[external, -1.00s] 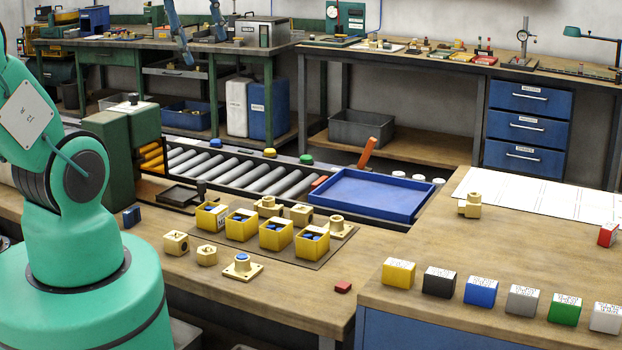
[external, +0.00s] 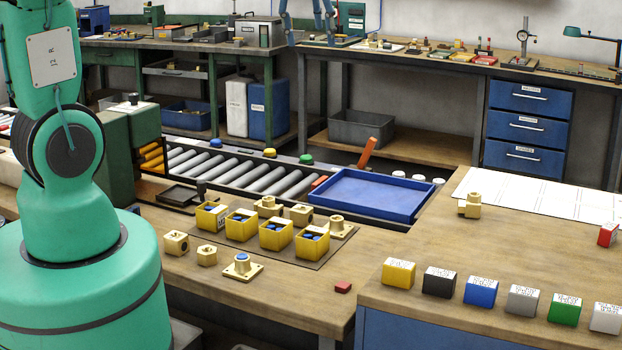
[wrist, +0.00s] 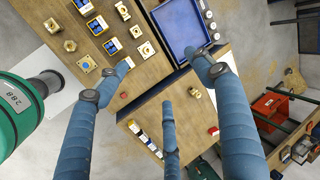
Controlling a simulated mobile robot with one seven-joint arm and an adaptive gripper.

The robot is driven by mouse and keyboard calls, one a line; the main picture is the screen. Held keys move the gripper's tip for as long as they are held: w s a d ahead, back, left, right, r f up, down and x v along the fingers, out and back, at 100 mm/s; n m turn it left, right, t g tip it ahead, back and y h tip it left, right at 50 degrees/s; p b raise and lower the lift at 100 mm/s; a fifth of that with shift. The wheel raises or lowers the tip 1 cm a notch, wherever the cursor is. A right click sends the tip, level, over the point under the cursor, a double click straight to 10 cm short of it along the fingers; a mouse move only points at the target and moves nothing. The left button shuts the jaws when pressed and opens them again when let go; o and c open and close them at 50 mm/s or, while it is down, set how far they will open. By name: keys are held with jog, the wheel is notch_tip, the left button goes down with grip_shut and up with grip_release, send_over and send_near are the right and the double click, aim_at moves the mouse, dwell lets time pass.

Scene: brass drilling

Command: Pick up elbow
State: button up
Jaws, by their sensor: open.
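A brass elbow (external: 470,205) stands alone on the right bench, at the left edge of a white sheet. In the wrist view the elbow (wrist: 194,93) appears small and far below, between the middle and right fingers. My gripper (wrist: 167,78) has three blue fingers spread wide with nothing between them. In the external view only the fingers of my gripper (external: 312,30) show at the top edge, high above the benches and well away from the elbow.
Several other brass fittings (external: 242,268) and yellow bins (external: 275,234) stand on the left bench. A blue tray (external: 365,195) lies behind them. Coloured blocks (external: 480,291) line the right bench's front. A red block (external: 608,235) sits at far right. Bench wood around the elbow is clear.

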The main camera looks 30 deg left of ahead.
jog(key=w+d+f+m+p, duration=0.2)
jog(key=w+d+f+m, duration=0.2)
jog(key=w+d, duration=0.3)
jog(key=m+p, duration=0.4)
jog(key=m, duration=1)
send_over(471, 195)
jog(key=s+d, duration=0.1)
jog(key=s, duration=0.4)
notch_tip(471, 195, down, 23)
jog(key=shift+w+d, duration=0.1)
jog(key=shift+w, duration=0.05)
jog(key=shift+f, duration=0.1)
jog(key=shift+x, duration=4.25)
jog(key=shift+p+x, duration=0.35)
jog(key=shift+x, duration=2.2)
